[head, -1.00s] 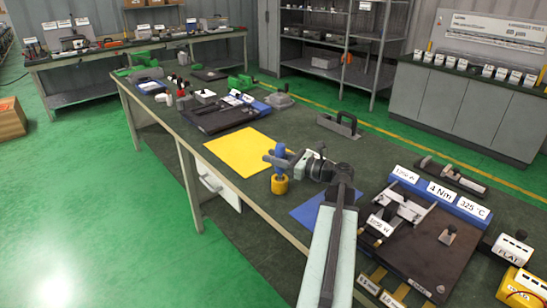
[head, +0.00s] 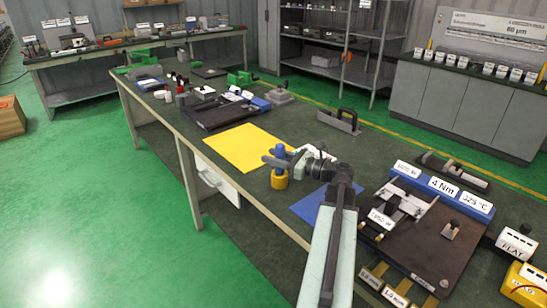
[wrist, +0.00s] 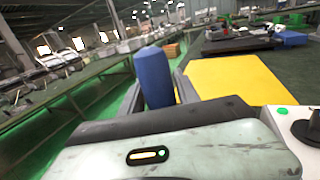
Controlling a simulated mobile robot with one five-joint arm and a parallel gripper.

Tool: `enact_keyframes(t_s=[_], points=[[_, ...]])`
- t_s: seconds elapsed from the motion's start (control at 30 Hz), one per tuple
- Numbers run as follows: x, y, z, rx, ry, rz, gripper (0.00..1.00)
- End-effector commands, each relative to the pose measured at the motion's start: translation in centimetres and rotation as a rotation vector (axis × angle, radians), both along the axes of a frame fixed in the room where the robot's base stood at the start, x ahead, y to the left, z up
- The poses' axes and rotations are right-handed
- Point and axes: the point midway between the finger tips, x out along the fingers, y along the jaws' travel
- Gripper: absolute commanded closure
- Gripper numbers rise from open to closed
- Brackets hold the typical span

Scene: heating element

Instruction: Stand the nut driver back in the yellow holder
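The nut driver's blue handle (head: 280,152) stands about upright over the small round yellow holder (head: 279,181) near the table's front edge. The handle also shows in the wrist view (wrist: 153,77), tilted slightly and between the two dark fingers. My gripper (head: 277,160) is shut on the handle, with a finger against each side. The driver's lower end is hidden by the holder and gripper, so I cannot tell how deep it sits. The holder is out of sight in the wrist view.
A yellow mat (head: 248,146) lies left of my gripper, and a blue mat (head: 309,205) lies beneath my arm. A dark fixture board (head: 425,248) with labels is on the right. A black-handled grey tool (head: 340,121) stands behind.

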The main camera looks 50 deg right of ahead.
Motion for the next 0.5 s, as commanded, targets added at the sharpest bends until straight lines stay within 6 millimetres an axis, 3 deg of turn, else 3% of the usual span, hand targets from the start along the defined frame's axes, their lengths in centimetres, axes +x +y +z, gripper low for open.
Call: enact_keyframes(t_s=[0.37, 0.5], points=[[-0.2, -0.1, 0.0, -0.001, 0.002, 0.000, 0.45], [-1.9, -0.6, 0.0, -0.001, 0.002, -0.003, 0.45]])
